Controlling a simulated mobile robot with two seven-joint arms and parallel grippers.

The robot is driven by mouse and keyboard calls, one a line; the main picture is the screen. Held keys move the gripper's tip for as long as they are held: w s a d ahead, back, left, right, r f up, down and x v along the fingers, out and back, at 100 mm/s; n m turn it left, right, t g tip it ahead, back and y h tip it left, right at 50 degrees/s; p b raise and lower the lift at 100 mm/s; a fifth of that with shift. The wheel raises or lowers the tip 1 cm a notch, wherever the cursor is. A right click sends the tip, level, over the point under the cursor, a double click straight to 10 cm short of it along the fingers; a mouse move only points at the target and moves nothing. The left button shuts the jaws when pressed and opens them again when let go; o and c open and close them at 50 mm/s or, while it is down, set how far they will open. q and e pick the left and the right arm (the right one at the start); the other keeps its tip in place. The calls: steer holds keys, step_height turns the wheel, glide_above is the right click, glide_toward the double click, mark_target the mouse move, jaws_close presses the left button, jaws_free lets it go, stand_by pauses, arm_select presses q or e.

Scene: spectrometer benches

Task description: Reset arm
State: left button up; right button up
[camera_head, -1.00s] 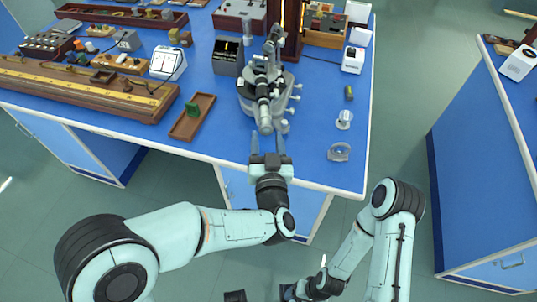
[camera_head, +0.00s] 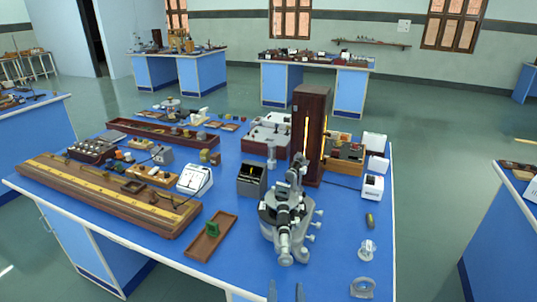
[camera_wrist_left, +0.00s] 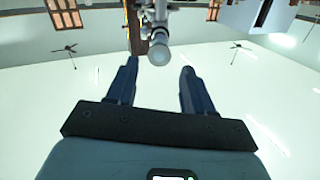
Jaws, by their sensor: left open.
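My left gripper (camera_head: 285,292) shows only as two fingertips at the bottom edge of the head view, in front of the blue bench's near edge. In the left wrist view its two fingers (camera_wrist_left: 158,85) stand apart with nothing between them. The grey spectrometer (camera_head: 287,215) stands on the bench just beyond the fingertips. The end of its telescope tube (camera_wrist_left: 158,50) shows past the fingers in the left wrist view, apart from them. My right gripper is in neither view now.
A wooden tray with a green piece (camera_head: 210,238) lies left of the spectrometer. A tall brown lamp housing (camera_head: 311,135) stands behind it. A glass piece (camera_head: 363,287) and a small clear stand (camera_head: 367,249) are at the right. A long wooden metre bridge (camera_head: 105,195) fills the left.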

arm_select(q)
steer(key=s+a+f+n+g+p, duration=0.15)
steer(key=a+f+g, duration=0.35)
steer(key=f, duration=0.7)
steer(key=s+a+f+g+p, duration=0.1)
steer(key=a+f+g+p, duration=0.3)
steer(key=f, duration=0.9)
steer(key=s+a+f+n+g+h+p, duration=0.1)
steer(key=s+a+f+g, duration=0.1)
steer(key=s, duration=0.5)
steer(key=s+a+f+n+g+p, duration=0.1)
steer(key=s+a+f+n+g, duration=0.1)
steer(key=s, duration=0.5)
steer(key=s+a+f+n+g+h+p, duration=0.1)
steer(key=s+a+f+g, duration=0.3)
steer(key=s, duration=0.4)
step_height(320, 180, down, 3)
steer(key=shift+a+r+n+g+h, duration=0.25)
steer(key=shift+n+g, duration=0.2)
steer(key=shift+g, duration=0.45)
steer(key=shift+w+d, duration=0.1)
